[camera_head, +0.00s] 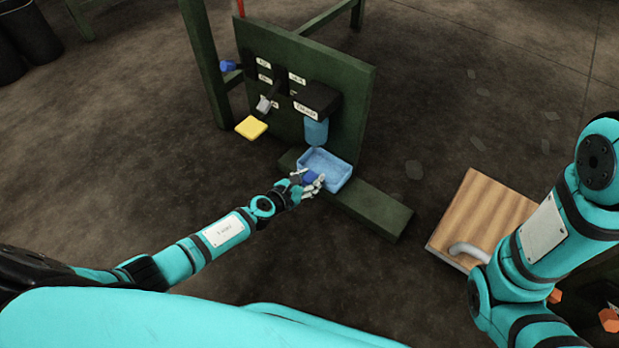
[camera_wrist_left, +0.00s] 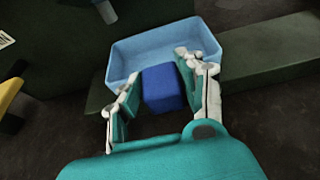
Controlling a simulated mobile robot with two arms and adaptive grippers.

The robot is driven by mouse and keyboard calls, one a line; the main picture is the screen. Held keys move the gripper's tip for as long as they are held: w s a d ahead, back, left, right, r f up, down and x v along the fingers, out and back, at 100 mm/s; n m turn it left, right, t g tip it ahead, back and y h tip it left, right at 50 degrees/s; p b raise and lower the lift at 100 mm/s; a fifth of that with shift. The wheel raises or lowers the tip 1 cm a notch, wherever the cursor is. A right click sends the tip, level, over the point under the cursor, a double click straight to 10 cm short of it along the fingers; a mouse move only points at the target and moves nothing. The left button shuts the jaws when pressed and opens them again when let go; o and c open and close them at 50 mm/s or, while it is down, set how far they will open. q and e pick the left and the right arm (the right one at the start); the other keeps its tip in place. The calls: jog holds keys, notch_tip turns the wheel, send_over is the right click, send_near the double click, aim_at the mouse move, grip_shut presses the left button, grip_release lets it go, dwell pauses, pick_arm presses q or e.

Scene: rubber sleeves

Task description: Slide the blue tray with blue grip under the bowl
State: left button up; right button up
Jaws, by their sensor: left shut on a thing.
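The light blue tray (camera_head: 328,165) sits on a green plank (camera_head: 375,207) at the foot of an upright green panel. It also shows in the wrist view (camera_wrist_left: 130,52). Its dark blue grip (camera_wrist_left: 162,88) faces me. My left gripper (camera_head: 313,181) is shut on this grip, one finger on each side, as the wrist view shows (camera_wrist_left: 160,82). A light blue, cup-like piece (camera_head: 316,132) hangs from a black box above and behind the tray. I cannot make out another shape as the bowl. My right gripper is out of view.
The green panel (camera_head: 352,80) carries labels and the black box (camera_head: 318,97). A yellow pad (camera_head: 251,127) sticks out at the left. A wooden board (camera_head: 485,215) with a pale handle lies right of the plank. The floor between them is open.

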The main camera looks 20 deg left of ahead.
aim_at(303, 167)
pick_arm(q)
grip_shut()
jog(key=shift+a, duration=0.1)
jog(key=a+b, duration=0.1)
jog(key=w+a, duration=0.1)
jog(key=a, duration=0.1)
jog(key=shift+w+a+f+b, duration=0.1)
jog(key=shift+w+a+b, duration=0.05)
jog(key=shift+b, duration=0.2)
jog(key=shift+w+a, duration=0.1)
jog(key=shift+a, duration=0.35)
jog(key=o, duration=1)
grip_release()
jog(key=shift+o, duration=0.2)
